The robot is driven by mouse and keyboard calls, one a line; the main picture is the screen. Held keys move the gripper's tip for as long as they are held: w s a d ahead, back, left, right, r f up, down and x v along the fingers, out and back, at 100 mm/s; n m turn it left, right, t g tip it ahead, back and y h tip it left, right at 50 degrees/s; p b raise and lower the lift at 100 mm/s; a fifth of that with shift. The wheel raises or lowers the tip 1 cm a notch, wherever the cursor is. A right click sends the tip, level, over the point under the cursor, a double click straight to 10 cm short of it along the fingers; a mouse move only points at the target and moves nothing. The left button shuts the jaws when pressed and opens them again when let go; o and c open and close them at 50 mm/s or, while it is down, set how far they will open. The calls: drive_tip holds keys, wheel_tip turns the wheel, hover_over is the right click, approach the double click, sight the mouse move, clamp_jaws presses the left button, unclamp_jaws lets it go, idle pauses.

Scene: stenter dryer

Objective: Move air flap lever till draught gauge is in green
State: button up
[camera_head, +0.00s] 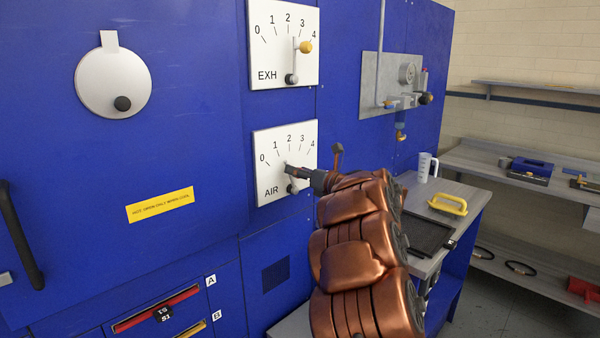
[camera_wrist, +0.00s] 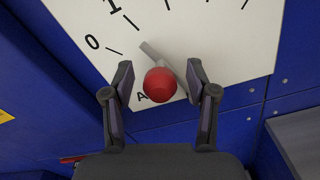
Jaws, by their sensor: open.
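The AIR plate (camera_head: 274,187) is a white scale marked 0 to 4 on the blue machine front. Its air flap lever (camera_wrist: 150,50) is a grey bar with a red knob (camera_wrist: 160,85) and leans toward the low-number side, near mark 1. My gripper (camera_wrist: 160,72) is open, with one finger on each side of the red knob and gaps visible. In the head view my gripper (camera_head: 299,173) is at the AIR plate and hides most of the lever. A small round gauge (camera_head: 408,73) sits on a grey panel; I cannot tell whether it is the draught gauge, and its reading is too small.
The EXH plate (camera_head: 284,45) with a yellow-knobbed lever (camera_head: 305,47) is just above.

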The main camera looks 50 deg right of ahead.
drive_tip(key=s, duration=1.2)
idle(0.5)
